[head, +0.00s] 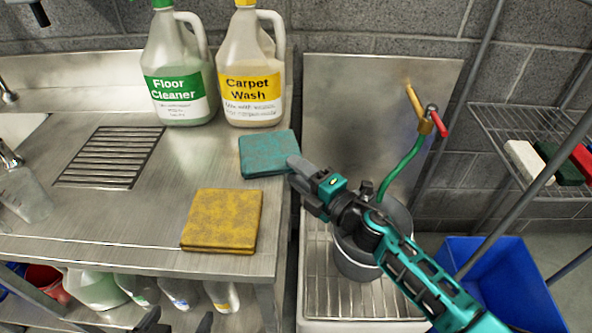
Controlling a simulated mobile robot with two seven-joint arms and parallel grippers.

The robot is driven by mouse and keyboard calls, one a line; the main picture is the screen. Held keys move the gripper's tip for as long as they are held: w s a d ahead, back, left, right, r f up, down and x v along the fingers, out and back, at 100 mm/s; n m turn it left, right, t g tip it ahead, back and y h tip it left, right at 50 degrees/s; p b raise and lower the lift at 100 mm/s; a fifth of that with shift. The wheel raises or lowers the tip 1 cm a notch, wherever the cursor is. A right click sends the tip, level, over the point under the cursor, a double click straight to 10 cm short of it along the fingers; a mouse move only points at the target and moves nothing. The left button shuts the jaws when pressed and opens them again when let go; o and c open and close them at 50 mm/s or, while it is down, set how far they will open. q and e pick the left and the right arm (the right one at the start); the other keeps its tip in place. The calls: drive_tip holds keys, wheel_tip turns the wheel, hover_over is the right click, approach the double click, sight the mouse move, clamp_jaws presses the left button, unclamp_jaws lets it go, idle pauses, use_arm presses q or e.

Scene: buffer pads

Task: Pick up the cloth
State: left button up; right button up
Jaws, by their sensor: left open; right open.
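Two flat, square, cloth-like pads lie on the steel counter (120,225); I cannot tell which one is the cloth. The teal pad (265,153) lies near the counter's right edge. The yellow pad (221,220) lies closer to the front edge. My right gripper (293,172) is open, with its fingertips at the right side of the teal pad; I cannot tell whether they touch it. Only the dark fingertips of my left gripper (178,324) show, apart and empty, at the bottom edge below the counter front.
A Floor Cleaner jug (177,70) and a Carpet Wash jug (250,75) stand behind the pads. A metal bucket (357,262) sits in the basin at right, beneath a green hose (403,165). A blue bin (505,285) and a wire rack (520,125) are further right.

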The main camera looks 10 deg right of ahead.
drive_tip(key=c, duration=0.3)
clamp_jaws()
idle(0.3)
wheel_tip(320, 180, up, 3)
drive_tip(key=shift+f+p, duration=0.2)
drive_tip(key=shift+p, duration=1.05)
drive_tip(key=s+d+r+p, duration=0.2)
drive_tip(key=s+d+r, duration=0.3)
drive_tip(key=s, duration=0.6)
drive_tip(key=d, duration=0.2)
drive_tip(key=shift+s+d, duration=0.35)
drive_tip(key=shift+d, duration=0.05)
